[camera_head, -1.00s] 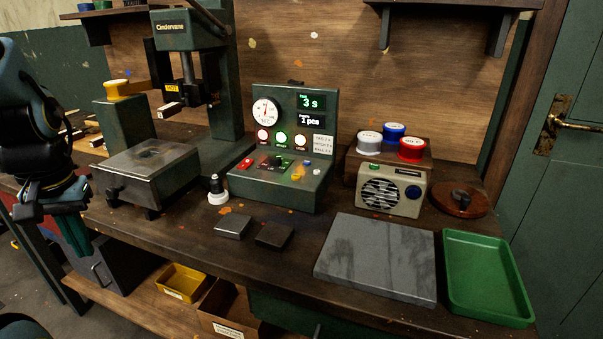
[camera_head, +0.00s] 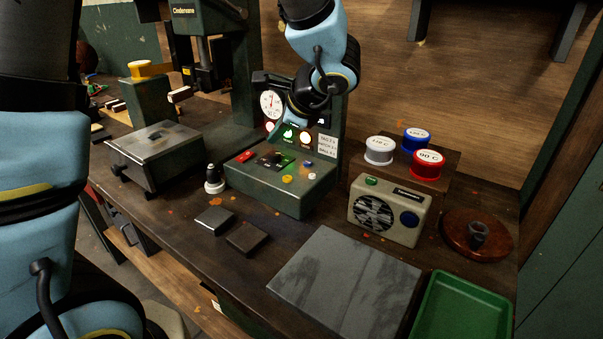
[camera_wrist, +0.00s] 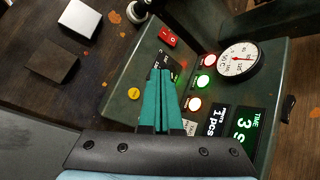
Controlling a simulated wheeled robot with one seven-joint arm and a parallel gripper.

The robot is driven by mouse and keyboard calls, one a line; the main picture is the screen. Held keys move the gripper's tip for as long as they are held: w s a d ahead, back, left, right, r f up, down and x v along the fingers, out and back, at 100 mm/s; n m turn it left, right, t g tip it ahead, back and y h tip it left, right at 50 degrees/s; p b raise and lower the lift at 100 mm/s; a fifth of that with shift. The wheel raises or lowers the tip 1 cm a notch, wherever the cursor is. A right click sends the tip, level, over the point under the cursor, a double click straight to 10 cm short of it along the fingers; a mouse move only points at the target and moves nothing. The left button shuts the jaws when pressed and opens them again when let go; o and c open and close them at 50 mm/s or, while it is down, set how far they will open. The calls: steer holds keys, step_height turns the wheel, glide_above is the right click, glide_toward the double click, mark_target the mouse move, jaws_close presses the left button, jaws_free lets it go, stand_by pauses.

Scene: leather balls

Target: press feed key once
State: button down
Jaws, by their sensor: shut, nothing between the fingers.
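The green control console (camera_head: 270,190) stands in the middle of the bench, with a dial (camera_head: 270,104) and lit lamps on its upright face. Its sloped top carries a red rocker switch (camera_head: 245,156), a yellow button (camera_head: 287,179) and a blue knob (camera_head: 309,163). No feed label is readable, so I cannot tell which is the feed key. My gripper (camera_wrist: 160,76) is shut and empty, its teal fingers over the console top beside the yellow button (camera_wrist: 134,93). In the head view my wrist hides the displays. Whether the fingertips touch anything is unclear.
A press with a steel-topped box (camera_head: 157,147) is on the left.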

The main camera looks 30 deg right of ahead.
steer(key=d, duration=0.3)
steer(key=shift+s+r+m, duration=0.35)
steer(key=shift+r+m, duration=0.05)
steer(key=shift+f, duration=0.15)
steer(key=b, duration=0.6)
glide_above(287, 178)
steer(key=s, duration=0.1)
steer(key=f, duration=0.7)
steer(key=shift+d+f, duration=0.35)
steer(key=shift+f, duration=0.05)
steer(key=shift+f+b, duration=0.4)
steer(key=shift+b, duration=0.1)
steer(key=shift+f, duration=0.1)
steer(key=shift+f+b, duration=0.3)
steer(key=shift+b, duration=0.25)
